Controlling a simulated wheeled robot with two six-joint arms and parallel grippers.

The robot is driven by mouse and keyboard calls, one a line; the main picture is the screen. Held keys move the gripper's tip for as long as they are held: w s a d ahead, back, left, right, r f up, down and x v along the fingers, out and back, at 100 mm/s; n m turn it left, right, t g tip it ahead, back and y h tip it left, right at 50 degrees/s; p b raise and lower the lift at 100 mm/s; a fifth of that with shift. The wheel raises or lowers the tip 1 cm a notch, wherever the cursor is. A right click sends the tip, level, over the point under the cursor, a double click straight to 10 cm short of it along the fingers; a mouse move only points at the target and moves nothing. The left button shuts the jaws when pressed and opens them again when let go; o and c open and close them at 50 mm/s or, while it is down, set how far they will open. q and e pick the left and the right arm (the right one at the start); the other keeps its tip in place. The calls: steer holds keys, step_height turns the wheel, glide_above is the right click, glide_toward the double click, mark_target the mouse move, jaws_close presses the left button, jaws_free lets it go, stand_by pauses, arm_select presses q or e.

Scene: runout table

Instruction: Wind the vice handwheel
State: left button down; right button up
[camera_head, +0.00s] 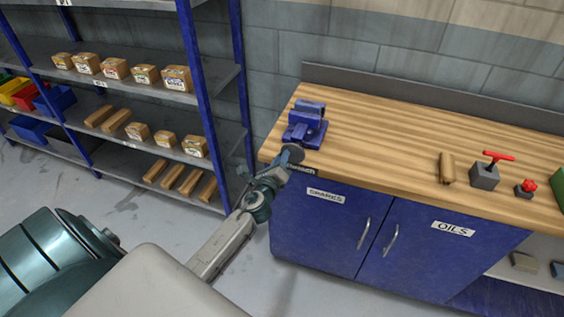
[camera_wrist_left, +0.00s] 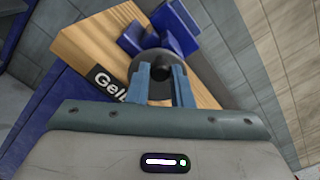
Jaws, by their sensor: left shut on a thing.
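A blue vice (camera_head: 306,124) stands on the left end of the wooden workbench top (camera_head: 400,130). Its round dark grey handwheel (camera_head: 292,153) faces the front edge of the bench. In the left wrist view the vice (camera_wrist_left: 165,22) is at the top, with the handwheel (camera_wrist_left: 150,62) in front of it. My left gripper (camera_head: 284,165) is at the handwheel. In the wrist view the two blue-grey fingers of the gripper (camera_wrist_left: 160,80) are shut on the handwheel's middle. The fingers partly hide the wheel. My right gripper is not in view.
On the bench to the right are a brown block (camera_head: 447,168), a grey block with a red T-handle (camera_head: 485,176) and a small red-knobbed block (camera_head: 526,189). Blue cabinet doors (camera_head: 320,225) are below. Shelving with boxes (camera_head: 177,79) stands left.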

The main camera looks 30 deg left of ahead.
arm_select(q)
steer(key=n, duration=0.1)
steer(key=n+b, duration=0.2)
steer(key=shift+a+f, duration=0.3)
stand_by(0.3)
steer(key=n+b, duration=0.1)
steer(key=n, duration=0.1)
steer(key=n+b, duration=0.1)
steer(key=b, duration=0.1)
steer(key=shift+s+a+f+n, duration=0.1)
steer(key=shift+a+f+n, duration=0.05)
steer(key=shift+f+n, duration=0.25)
